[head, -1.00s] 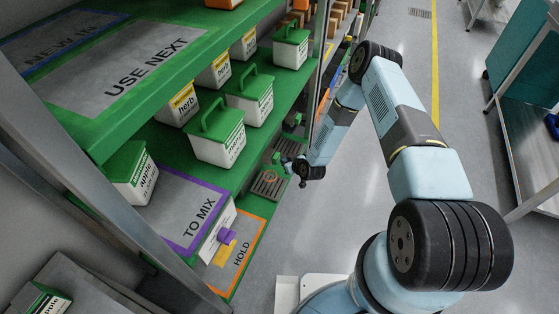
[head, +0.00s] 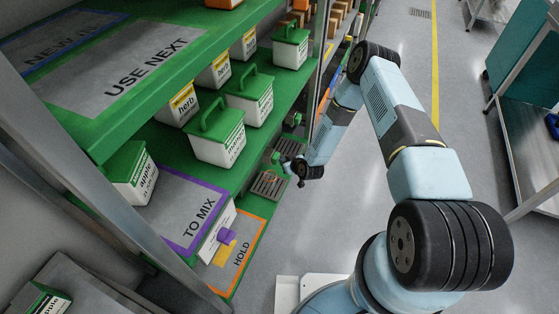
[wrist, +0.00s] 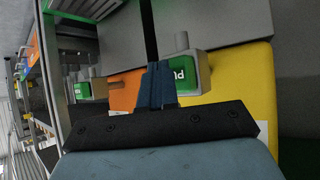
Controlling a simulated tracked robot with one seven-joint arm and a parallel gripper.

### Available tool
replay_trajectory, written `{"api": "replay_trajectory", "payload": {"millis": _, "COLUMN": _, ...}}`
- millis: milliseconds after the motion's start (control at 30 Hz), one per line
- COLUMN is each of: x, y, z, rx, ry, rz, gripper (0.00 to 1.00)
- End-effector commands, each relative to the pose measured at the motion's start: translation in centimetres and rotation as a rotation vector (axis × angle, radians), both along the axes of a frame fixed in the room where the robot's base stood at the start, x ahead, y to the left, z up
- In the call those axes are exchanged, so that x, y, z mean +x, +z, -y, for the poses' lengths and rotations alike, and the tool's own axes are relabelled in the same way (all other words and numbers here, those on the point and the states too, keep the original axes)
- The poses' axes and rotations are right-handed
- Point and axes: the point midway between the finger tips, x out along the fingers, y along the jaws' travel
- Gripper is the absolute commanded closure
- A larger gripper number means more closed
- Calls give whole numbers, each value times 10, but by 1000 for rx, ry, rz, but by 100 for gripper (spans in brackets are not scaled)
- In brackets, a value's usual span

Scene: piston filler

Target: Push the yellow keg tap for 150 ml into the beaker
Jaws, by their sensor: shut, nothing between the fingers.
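In the wrist view the yellow keg (wrist: 240,95) fills the right side. Its grey tap carries a green push plate (wrist: 178,76) with partly hidden lettering. My gripper (wrist: 158,72) is shut and empty, its fingers overlapping the left part of that plate; I cannot tell whether they touch it. In the head view my gripper (head: 286,163) is small, at the shelf's edge by the grey drip tray (head: 268,184). The kegs are not clearly seen there. I cannot make out the beaker or its level in either view.
An orange keg (wrist: 125,92) stands left of the yellow one, with its own green-plated tap (wrist: 82,91). Green-lidded tubs (head: 218,138) stand on the green shelf. The floor aisle on the right is clear.

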Motion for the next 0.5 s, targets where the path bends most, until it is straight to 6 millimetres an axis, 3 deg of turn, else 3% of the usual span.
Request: {"api": "replay_trajectory", "payload": {"millis": 500, "x": 2, "y": 0, "z": -5, "rx": 1, "ry": 0, "rz": 1, "gripper": 100}}
